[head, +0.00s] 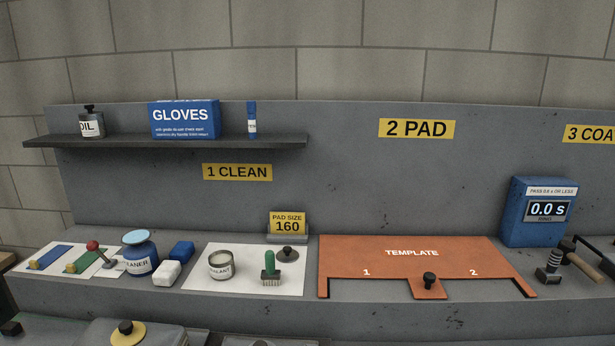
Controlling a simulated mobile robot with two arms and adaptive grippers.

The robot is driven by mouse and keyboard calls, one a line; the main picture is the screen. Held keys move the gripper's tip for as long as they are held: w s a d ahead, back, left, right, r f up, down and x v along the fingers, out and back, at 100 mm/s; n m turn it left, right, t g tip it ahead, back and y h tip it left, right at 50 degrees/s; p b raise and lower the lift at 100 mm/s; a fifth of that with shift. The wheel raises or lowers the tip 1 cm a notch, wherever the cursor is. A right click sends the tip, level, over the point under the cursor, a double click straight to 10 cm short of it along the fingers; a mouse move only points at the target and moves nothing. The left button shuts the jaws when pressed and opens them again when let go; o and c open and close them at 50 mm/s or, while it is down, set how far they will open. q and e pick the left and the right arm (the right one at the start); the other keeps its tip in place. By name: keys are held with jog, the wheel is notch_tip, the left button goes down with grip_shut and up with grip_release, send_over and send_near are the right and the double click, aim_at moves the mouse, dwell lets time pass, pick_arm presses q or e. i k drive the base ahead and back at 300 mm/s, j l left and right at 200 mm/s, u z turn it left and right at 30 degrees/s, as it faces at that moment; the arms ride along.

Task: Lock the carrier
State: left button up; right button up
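Nothing in the head view is marked as a carrier, and I cannot tell whether one is in view. At the bottom left edge, a grey block (165,335) with a black knob on a yellow disc (126,335) is cut off by the frame. Another dark knob (11,328) shows further left. An orange template plate (410,252) marked 1 and 2 lies on the grey bench, with a black knob (429,280) on its front tab. Neither of my grippers is in view.
A blue cleaner jar (140,258), white block (167,273), blue block (181,251), sealant tin (221,266) and green-handled brush (270,268) stand at left. A blue timer box (529,225) reads 0.0 s at right. A shelf (170,142) is above.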

aim_at(94, 245)
jog(key=u, duration=1.25)
jog(key=k+j, duration=0.1)
jog(key=k, duration=0.25)
jog(key=l+u, duration=0.05)
